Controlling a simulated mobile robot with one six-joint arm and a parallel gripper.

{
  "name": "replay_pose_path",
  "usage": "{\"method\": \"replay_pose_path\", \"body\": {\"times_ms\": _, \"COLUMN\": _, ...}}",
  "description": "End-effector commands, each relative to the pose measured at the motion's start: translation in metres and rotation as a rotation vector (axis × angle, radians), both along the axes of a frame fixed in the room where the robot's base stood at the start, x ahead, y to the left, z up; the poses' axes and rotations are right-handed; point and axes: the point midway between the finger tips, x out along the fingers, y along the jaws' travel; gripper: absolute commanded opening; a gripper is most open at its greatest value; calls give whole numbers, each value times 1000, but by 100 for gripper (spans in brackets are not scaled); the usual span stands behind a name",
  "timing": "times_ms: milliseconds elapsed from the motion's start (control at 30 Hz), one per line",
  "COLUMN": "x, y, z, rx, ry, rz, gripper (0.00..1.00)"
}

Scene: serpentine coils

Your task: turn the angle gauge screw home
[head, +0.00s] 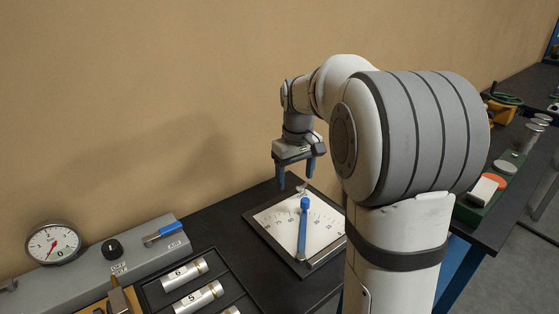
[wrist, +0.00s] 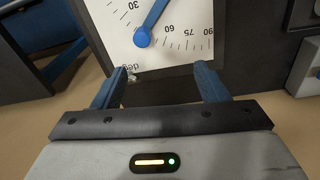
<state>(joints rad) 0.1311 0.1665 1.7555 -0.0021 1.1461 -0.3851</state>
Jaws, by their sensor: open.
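The angle gauge is a white plate (head: 272,226) with a degree scale and a blue pointer (head: 302,235), lying on the dark bench. The plate (wrist: 183,57) and pointer (wrist: 153,22) also show in the wrist view. A small shiny metal piece (head: 302,188), perhaps the screw, shows at the plate's far edge. In the wrist view a small metal piece (wrist: 131,76) shows beside the left fingertip; its shape is unclear. My gripper (head: 296,176) is open, blue fingers pointing down above the far edge. Nothing shows between the fingers (wrist: 163,76) in the wrist view.
A grey panel (head: 150,255) with a dial gauge (head: 53,243), black knob and blue-handled lever stands at left. A dark tray (head: 235,290) holds numbered metal cylinders. The tan wall (head: 150,100) is behind. My arm hides the bench right of the gauge.

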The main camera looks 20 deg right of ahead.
Motion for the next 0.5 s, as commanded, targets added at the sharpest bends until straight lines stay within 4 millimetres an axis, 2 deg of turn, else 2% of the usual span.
{"method": "replay_pose_path", "body": {"times_ms": 33, "x": 22, "y": -11, "z": 0, "rx": 1, "ry": 16, "rz": 18, "gripper": 67}}
{"method": "replay_pose_path", "body": {"times_ms": 200, "x": 72, "y": -38, "z": -8, "rx": 3, "ry": 53, "rz": 86, "gripper": 67}}
{"method": "replay_pose_path", "body": {"times_ms": 333, "x": 92, "y": -51, "z": -15, "rx": 6, "ry": 67, "rz": 116, "gripper": 67}}
{"method": "replay_pose_path", "body": {"times_ms": 500, "x": 100, "y": -56, "z": -25, "rx": 7, "ry": 75, "rz": 131, "gripper": 67}}
